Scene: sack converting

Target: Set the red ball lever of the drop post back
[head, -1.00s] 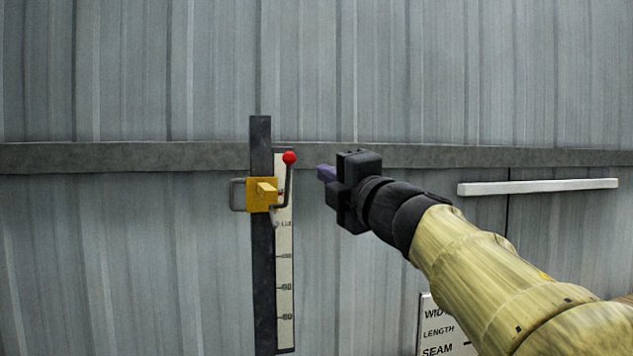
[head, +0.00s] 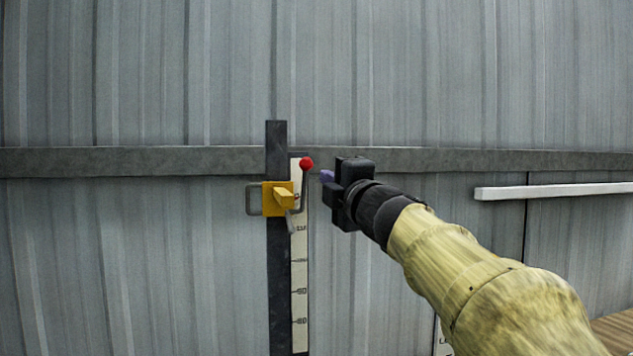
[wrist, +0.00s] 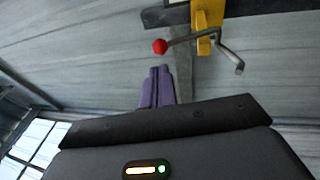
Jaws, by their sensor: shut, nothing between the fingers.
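The drop post (head: 278,240) is a dark upright bar in front of the ribbed wall. A yellow slider block (head: 272,204) sits on it, with a grey loop handle on its left side. The lever's red ball (head: 306,163) stands at the top of a bent grey rod on the block's right; the ball also shows in the wrist view (wrist: 160,46). My gripper (head: 326,176) is just right of the ball, apart from it in the head view. Its purple fingers are together and empty in the wrist view (wrist: 158,72), pointing toward the ball.
A pale scale strip (head: 300,270) with marks runs down beside the post. A grey rail (head: 150,161) crosses the wall behind. A white bar (head: 555,191) is fixed at the right. The wall left of the post is clear.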

